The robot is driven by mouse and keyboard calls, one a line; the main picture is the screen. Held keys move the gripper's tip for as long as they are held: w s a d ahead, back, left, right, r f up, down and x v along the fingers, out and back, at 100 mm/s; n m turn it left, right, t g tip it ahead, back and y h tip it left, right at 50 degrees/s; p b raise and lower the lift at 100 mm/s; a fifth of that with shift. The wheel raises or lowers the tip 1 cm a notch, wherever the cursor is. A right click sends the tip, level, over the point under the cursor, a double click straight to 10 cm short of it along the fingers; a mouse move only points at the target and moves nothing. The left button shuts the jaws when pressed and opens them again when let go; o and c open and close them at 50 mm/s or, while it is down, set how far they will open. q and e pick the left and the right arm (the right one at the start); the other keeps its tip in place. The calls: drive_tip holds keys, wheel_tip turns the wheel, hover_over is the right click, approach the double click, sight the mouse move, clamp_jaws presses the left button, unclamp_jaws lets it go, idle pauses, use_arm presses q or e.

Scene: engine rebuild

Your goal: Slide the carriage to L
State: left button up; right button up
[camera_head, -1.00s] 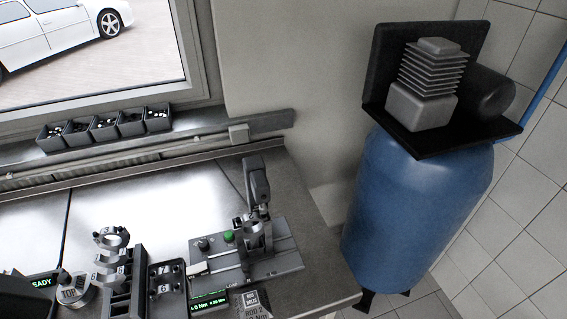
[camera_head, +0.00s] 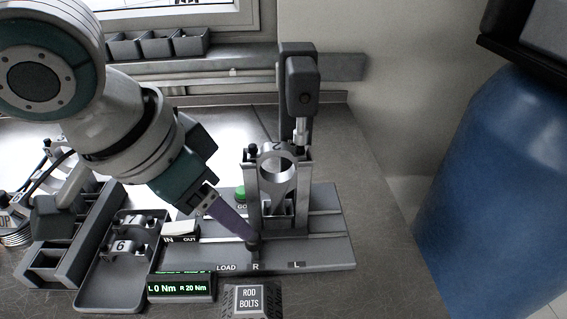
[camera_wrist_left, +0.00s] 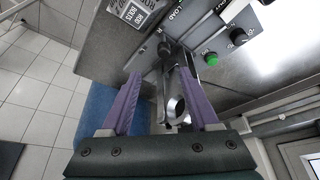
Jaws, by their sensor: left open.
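The carriage (camera_head: 284,222) sits on the rails of the grey fixture (camera_head: 330,258), holding an upright connecting rod (camera_head: 277,175) marked 2. Its front dark knob (camera_head: 253,246) lines up with the R mark; the L mark (camera_head: 296,265) is to the right along the front edge. My left gripper (camera_head: 248,236) reaches down from the left, its purple fingers at the knob. In the left wrist view the open gripper (camera_wrist_left: 160,74) has its fingers on either side of the knob (camera_wrist_left: 164,49) and rod (camera_wrist_left: 176,108). Whether a finger touches the knob cannot be told. My right gripper is not in view.
A dark press column (camera_head: 299,95) stands behind the carriage. A torque display (camera_head: 181,288) and rod bolts box (camera_head: 248,300) lie in front, and a tray of caps (camera_head: 85,295) at left. The rail right of the carriage looks clear. A blue tank (camera_head: 490,190) stands at right.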

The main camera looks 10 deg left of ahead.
use_arm(q)
drive_tip(key=x, duration=0.3)
drive_tip(key=b+x, duration=0.1)
drive_tip(key=x, duration=0.6)
drive_tip(key=shift+w+a+f+b, duration=0.2)
drive_tip(key=shift+a+f+b, duration=0.05)
drive_tip(key=shift+a+b, duration=0.1)
drive_tip(key=shift+c, duration=0.3)
clamp_jaws()
idle(0.7)
